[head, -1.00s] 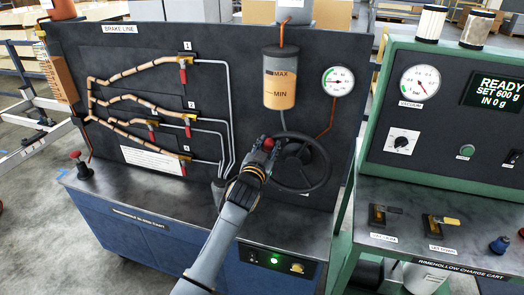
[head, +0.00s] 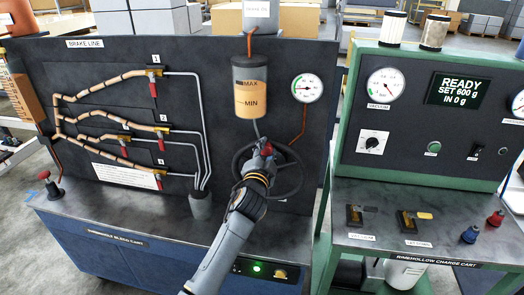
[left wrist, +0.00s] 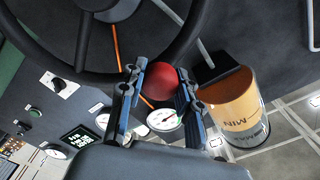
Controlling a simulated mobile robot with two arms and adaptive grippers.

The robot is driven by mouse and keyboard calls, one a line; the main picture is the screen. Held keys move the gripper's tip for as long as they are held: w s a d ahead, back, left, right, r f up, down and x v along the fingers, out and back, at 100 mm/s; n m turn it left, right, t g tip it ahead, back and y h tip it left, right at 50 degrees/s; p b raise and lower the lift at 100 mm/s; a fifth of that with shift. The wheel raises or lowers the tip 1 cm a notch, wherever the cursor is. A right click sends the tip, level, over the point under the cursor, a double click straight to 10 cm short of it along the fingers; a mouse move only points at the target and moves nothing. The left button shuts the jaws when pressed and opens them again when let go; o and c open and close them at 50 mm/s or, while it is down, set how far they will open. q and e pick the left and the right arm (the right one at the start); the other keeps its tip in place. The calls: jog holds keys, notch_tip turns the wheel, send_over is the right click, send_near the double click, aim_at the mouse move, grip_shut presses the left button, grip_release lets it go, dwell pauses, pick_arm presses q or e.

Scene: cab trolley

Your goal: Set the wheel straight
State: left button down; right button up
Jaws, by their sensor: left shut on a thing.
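The dark wheel (head: 299,172) is mounted on the panel of the brake cart, below the gauge and reservoir. My left gripper (head: 261,159) is in front of its upper left part and hides much of the hub and spokes. A red ball knob (head: 266,149) shows at the fingertips. In the left wrist view, the red knob (left wrist: 162,83) sits between the two fingers of my left gripper (left wrist: 160,95), which is shut on it. The wheel rim (left wrist: 193,40) passes close beside the knob. My right gripper is not in view.
A reservoir (head: 252,88) and a gauge (head: 307,88) are above the wheel. Copper and grey pipes with red-handled valves (head: 153,88) fill the panel's left side. A green charge cart (head: 345,205) stands close on the right.

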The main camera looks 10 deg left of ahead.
pick_arm(q)
jog(key=shift+d, duration=0.15)
dwell(0.3)
jog(key=c, duration=0.9)
grip_release()
jog(key=s, duration=1.2)
jog(key=shift+a, duration=0.2)
